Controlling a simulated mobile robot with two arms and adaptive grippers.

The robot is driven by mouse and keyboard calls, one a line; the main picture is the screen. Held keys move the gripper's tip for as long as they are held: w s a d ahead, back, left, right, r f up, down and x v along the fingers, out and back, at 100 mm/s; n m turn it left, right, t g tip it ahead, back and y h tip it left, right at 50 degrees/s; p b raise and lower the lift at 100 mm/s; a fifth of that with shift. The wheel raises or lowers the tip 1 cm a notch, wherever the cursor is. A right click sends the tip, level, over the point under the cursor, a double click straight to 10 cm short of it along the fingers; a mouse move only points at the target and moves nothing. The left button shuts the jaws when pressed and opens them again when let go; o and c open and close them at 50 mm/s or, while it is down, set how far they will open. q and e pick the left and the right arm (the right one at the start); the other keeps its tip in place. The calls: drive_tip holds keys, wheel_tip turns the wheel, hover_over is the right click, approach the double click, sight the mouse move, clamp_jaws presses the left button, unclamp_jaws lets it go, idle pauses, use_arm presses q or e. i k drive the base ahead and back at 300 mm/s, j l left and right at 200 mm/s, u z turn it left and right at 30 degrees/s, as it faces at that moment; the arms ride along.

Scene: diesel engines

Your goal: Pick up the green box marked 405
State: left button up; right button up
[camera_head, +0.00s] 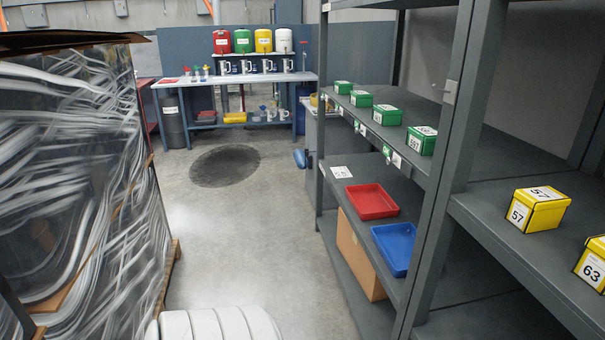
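Several green boxes with white labels stand in a row on the upper shelf (408,104) of the grey rack, right of the picture's middle. The nearest green box (421,140) has a number that looks like 597, but it is small. Behind it are a second green box (387,115), a third (361,98) and the farthest one (342,87). Their numbers are too small to read, so I cannot tell which is marked 405.
Yellow boxes marked 57 (535,209) and 63 (592,264) stand on the nearer right shelf. Red (371,201) and blue (394,247) trays lie below the green boxes. A wrapped pallet load (70,190) stands left. The floor (235,230) between is clear; a workbench (240,79) is behind.

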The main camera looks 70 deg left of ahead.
sight(364, 98)
drive_tip(key=j+u, duration=0.35)
drive_tip(key=i+j+u, duration=0.15)
drive_tip(key=j+u, duration=0.25)
drive_tip(key=i+j+u, duration=0.15)
drive_tip(key=u, duration=0.2)
drive_tip(key=i+j+u, duration=0.2)
drive_tip(key=j+u, duration=0.2)
drive_tip(key=i+j, duration=0.6)
drive_tip(key=i+j+z, duration=0.35)
drive_tip(key=j, duration=0.25)
drive_tip(key=i+j+z, duration=0.2)
drive_tip(key=j, duration=0.15)
drive_tip(key=j+z, duration=0.4)
drive_tip(key=j, duration=0.3)
drive_tip(key=i, duration=0.05)
